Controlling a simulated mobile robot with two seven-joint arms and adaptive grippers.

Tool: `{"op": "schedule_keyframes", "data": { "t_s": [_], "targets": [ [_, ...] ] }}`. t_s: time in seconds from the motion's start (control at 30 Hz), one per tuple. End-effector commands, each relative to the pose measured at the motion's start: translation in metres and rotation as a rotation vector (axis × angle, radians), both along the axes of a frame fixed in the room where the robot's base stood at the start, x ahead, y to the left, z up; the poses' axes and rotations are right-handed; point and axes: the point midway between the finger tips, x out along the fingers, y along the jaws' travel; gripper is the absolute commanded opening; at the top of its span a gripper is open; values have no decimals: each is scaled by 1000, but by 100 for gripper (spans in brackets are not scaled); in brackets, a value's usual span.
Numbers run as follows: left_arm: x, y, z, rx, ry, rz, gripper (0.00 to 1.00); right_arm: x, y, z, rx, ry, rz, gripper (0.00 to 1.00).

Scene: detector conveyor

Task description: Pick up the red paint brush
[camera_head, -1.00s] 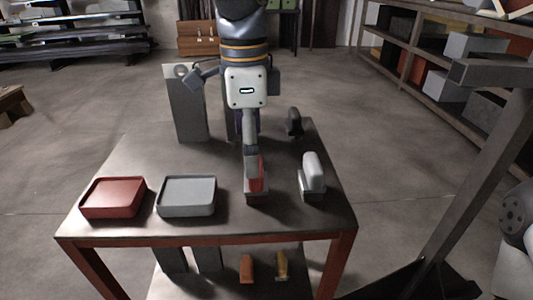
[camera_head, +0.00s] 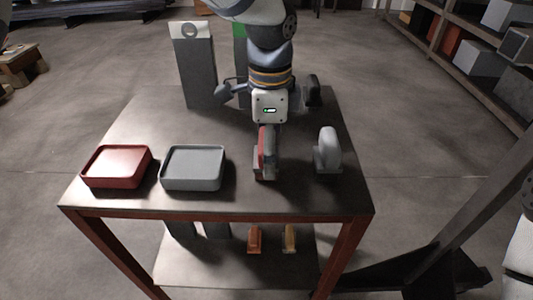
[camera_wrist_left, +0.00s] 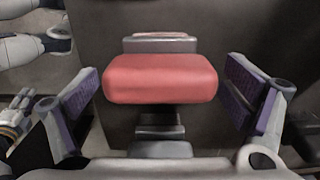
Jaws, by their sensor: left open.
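The red paint brush (camera_head: 263,148) stands on the dark table top near its front edge, partly hidden by my left gripper in the head view. In the left wrist view its red block (camera_wrist_left: 160,78) lies between the two fingers, with a gap on each side. My left gripper (camera_wrist_left: 163,100) is open around it, with purple-padded fingers to the left and right. In the head view my left arm comes down from the top, right over the brush.
A grey brush (camera_head: 327,150) stands just right of the red one, and a black one (camera_head: 312,90) farther back. A red tray (camera_head: 115,185) and a grey tray (camera_head: 193,184) are at the left. Tall grey box (camera_head: 194,70) stands at the back. A lower shelf (camera_head: 200,265) holds smaller items.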

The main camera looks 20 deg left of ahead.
Motion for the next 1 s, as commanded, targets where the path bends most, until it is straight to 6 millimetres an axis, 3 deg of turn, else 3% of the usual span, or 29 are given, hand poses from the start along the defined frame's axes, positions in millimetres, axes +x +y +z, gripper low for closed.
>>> {"op": "schedule_keyframes", "data": {
  "t_s": [0.1,0.33,0.43,0.47,0.73,0.87,1.0],
  "targets": [
    [0,0,1,0,-1,0,92,0,0,0,0,-1,0,40],
    [0,0,1,0,0,0,40,0,0,0,0,-1,0,40],
    [0,0,1,0,0,0,40,0,0,0,0,-1,0,40],
    [0,0,1,0,0,0,35,0,0,0,0,-1,0,40],
    [0,0,10,-1,-1,1,35,1,0,1,0,-3,0,40],
    [1,0,35,-2,-5,2,35,3,0,2,0,-9,0,40],
    [-32,-6,80,0,-18,-1,35,18,0,17,0,-67,-1,40]
  ]
}}
